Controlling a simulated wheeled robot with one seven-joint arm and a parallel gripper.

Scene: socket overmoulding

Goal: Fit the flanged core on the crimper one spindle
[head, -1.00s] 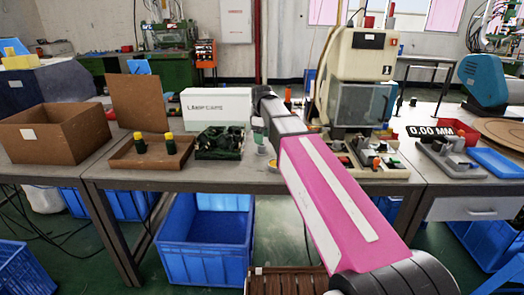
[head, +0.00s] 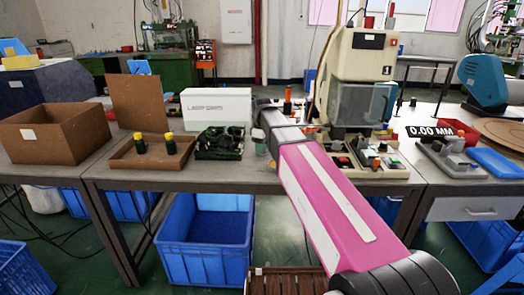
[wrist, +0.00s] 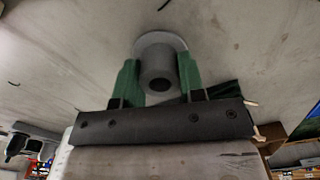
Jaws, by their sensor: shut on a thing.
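In the wrist view a grey flanged core (wrist: 160,75) shows as a hollow tube with a wide round flange at its far end. My gripper (wrist: 158,66) has its two green fingers shut on the tube, one on each side. Crimper one (head: 361,75) is a beige machine marked 1 with a clear guard, standing on the table right of my wrist. I cannot make out its spindle.
A green parts tray (head: 219,153), a cardboard tray (head: 120,160) and a white box (head: 216,105) stand to the left.

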